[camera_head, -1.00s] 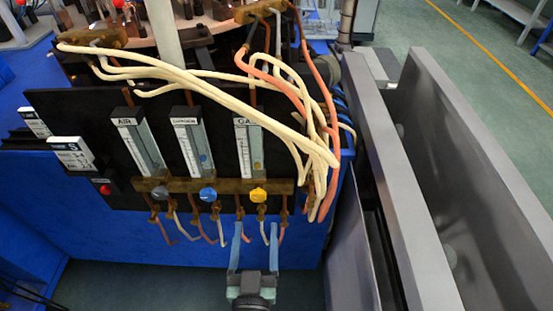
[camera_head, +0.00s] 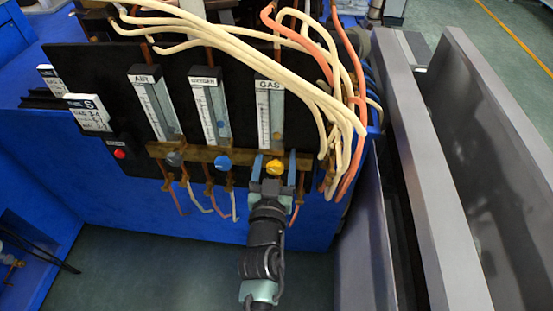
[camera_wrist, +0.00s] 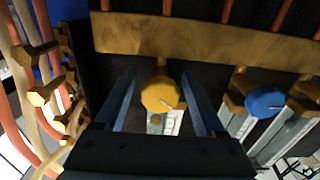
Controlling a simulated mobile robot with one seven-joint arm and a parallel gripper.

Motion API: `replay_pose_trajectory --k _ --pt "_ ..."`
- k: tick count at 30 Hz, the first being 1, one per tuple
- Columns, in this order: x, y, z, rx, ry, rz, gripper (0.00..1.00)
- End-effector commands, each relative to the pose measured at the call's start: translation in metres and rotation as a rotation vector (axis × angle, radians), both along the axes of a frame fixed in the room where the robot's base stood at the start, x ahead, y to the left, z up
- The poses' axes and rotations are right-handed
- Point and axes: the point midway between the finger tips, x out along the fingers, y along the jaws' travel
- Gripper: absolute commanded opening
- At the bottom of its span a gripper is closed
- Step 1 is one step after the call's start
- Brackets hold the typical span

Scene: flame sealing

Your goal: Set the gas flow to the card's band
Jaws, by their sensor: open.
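The gas flowmeter (camera_head: 269,112), labelled GAS, is the rightmost of three upright tubes on the black panel in the head view. Its yellow knob (camera_head: 274,167) sits on the brass bar below it. My gripper (camera_head: 273,165) is open, with one blue finger on each side of the yellow knob. In the wrist view the yellow knob (camera_wrist: 160,94) lies between the two fingers with a gap on both sides. The card (camera_head: 88,112), white with a dark "S" header, hangs at the panel's left; its small print is hard to read.
The air knob (camera_head: 174,159) is grey and the oxygen knob (camera_head: 223,162) is blue, both left of the yellow one on the brass bar (camera_head: 198,153). A red button (camera_head: 119,154) is at the left. Cream and orange hoses (camera_head: 340,115) hang close at the right. A grey metal trough stands further right.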

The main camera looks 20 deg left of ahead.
Motion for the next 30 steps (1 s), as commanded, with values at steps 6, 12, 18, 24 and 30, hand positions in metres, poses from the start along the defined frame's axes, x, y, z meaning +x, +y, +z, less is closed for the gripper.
replay_pose_trajectory --k 6,12,18,24,30 --pt "0.0054 0.0019 0.0005 0.001 -0.001 0.001 0.72" --pt "0.0052 0.0017 0.0007 0.001 -0.001 0.000 0.68" --pt "0.0052 0.0016 0.0007 0.001 -0.001 0.000 0.32" --pt "0.0051 0.0016 0.0006 0.001 -0.001 0.000 0.00" --pt "0.0050 0.0019 0.0005 -0.048 -0.015 0.000 0.00"
